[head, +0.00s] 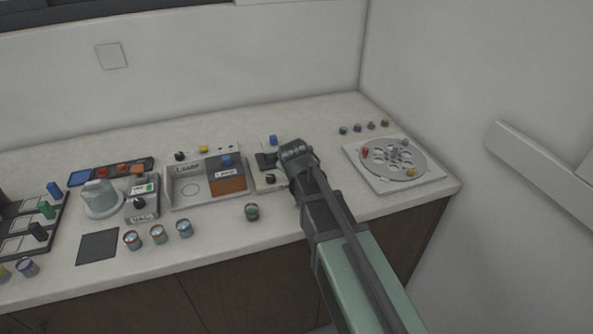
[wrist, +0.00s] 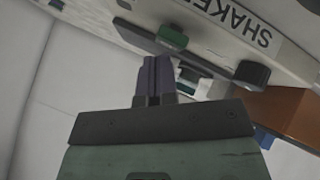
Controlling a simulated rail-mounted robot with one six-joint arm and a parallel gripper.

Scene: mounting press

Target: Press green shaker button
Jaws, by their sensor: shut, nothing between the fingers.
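The green shaker button (wrist: 172,36) sits on the pale panel marked SHAKER (wrist: 245,28) in the wrist view, where the lettering appears turned over. My gripper (wrist: 156,62) is shut and empty, its fingertips just below the button in that picture. I cannot tell whether they touch it. In the head view my gripper reaches over the shaker unit (head: 268,186), and my arm covers much of it. The green button cannot be made out there.
A dark knob (wrist: 252,74) stands beside the button. In the head view, a round holed plate (head: 436,178) lies to the right and a grey tray unit (head: 180,201) to the left. A small jar (head: 252,212) stands in front, near the counter edge.

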